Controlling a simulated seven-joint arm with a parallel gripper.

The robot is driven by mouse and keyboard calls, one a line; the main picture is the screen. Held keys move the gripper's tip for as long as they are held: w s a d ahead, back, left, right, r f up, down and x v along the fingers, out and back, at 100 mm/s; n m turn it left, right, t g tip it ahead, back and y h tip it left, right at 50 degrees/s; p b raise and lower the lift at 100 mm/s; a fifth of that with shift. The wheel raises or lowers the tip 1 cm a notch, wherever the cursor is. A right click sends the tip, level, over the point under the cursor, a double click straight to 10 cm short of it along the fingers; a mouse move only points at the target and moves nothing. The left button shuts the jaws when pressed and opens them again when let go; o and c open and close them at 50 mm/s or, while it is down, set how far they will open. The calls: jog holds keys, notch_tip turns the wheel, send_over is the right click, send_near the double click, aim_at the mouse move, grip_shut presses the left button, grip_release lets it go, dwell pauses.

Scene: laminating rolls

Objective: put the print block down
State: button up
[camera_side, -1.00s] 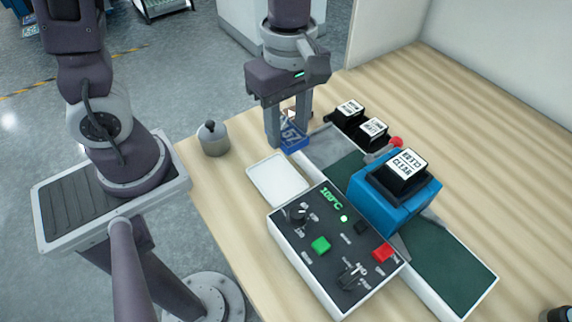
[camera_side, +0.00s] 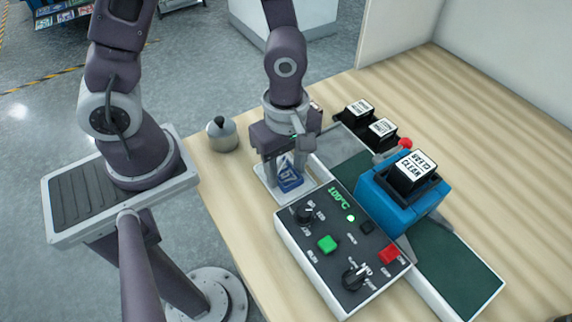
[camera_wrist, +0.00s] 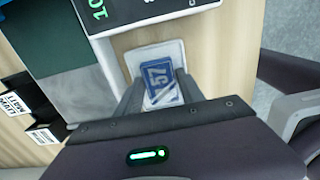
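The control box (camera_side: 340,250) with knobs and buttons stands right beside the tray. The blue laminator (camera_side: 400,200) is on the green-topped strip (camera_side: 455,275). Two black label blocks (camera_side: 370,120) lie behind. A grey round pot (camera_side: 222,135) stands left of the tray.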

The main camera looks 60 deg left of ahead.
aim_at(284, 172)
jog(key=shift+o, duration=1.1)
notch_tip(284, 172, up, 13)
jog(key=s+a+r+m+t, duration=0.5)
jog(key=s+a+r+m, duration=0.2)
jog(key=m, duration=1.1)
notch_tip(284, 172, up, 2)
jog(key=shift+s+a+r+t, duration=0.1)
jog(key=shift+s+a+t, duration=0.1)
jog(key=shift+t, duration=0.1)
